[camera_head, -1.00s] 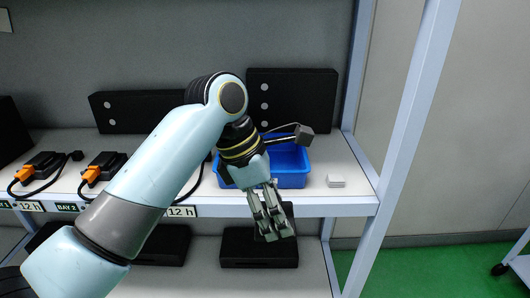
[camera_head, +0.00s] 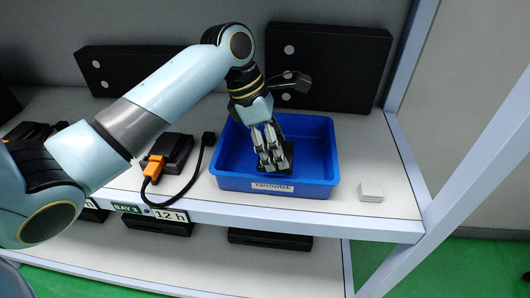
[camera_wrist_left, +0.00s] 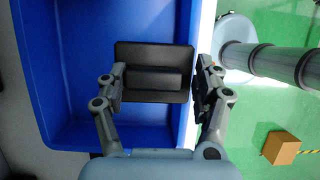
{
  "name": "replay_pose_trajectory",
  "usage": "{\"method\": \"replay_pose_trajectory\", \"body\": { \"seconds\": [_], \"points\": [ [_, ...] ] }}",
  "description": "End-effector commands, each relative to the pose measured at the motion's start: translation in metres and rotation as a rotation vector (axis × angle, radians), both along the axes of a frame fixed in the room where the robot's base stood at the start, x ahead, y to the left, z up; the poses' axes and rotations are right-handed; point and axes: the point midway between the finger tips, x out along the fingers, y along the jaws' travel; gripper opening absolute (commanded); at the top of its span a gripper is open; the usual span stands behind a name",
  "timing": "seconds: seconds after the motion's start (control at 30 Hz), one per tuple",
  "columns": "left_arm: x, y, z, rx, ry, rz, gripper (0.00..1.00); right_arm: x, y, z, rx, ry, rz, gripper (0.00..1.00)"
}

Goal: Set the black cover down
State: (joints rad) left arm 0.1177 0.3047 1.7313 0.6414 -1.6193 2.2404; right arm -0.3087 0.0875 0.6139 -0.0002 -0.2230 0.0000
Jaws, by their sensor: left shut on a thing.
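The black cover (camera_wrist_left: 154,52) is a flat square plate with a raised block on it. My left gripper (camera_head: 271,160) is shut on the cover, with a finger on each side of the block in the left wrist view. In the head view the cover (camera_head: 287,153) shows partly behind the fingers, over the inside of the blue bin (camera_head: 318,181). I cannot tell whether it touches the bin's floor. The bin stands on the upper shelf and also shows in the left wrist view (camera_wrist_left: 70,60). My right gripper is not in view.
A small white block (camera_head: 371,192) lies right of the bin. A black charger with an orange plug (camera_head: 155,168) and cable lies to its left. Black panels (camera_head: 335,70) stand behind. A shelf post (camera_head: 480,150) rises at the right.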

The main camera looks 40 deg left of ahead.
Motion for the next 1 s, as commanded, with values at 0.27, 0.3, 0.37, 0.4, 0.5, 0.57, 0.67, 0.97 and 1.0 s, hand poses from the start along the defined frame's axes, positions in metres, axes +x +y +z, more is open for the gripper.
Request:
{"method": "replay_pose_trajectory", "body": {
  "seconds": [0.27,0.3,0.37,0.4,0.5,0.57,0.67,0.97,1.0],
  "points": [
    [0.011,0.043,-0.026,0.0,-0.001,0.0,0.35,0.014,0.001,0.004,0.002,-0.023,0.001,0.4],
    [0.011,0.045,-0.027,0.0,-0.001,0.0,0.35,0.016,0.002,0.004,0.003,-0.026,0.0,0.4],
    [0.011,0.046,-0.032,-0.002,-0.001,0.001,0.35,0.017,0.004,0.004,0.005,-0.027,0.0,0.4],
    [0.011,0.046,-0.038,-0.002,0.0,0.001,0.35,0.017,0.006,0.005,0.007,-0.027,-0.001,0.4],
    [0.011,0.045,-0.054,-0.004,0.001,0.0,0.35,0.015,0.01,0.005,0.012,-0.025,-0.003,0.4],
    [0.011,0.045,-0.062,-0.003,0.0,0.001,0.35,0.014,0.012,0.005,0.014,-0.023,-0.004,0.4],
    [0.011,0.045,-0.068,0.0,-0.001,-0.002,0.35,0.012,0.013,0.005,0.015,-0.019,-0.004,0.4],
    [0.011,0.045,-0.069,-0.001,-0.001,-0.001,0.35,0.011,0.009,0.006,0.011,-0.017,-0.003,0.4],
    [0.011,0.045,-0.07,0.0,-0.002,-0.001,0.72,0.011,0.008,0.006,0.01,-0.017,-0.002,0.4]
  ]
}}
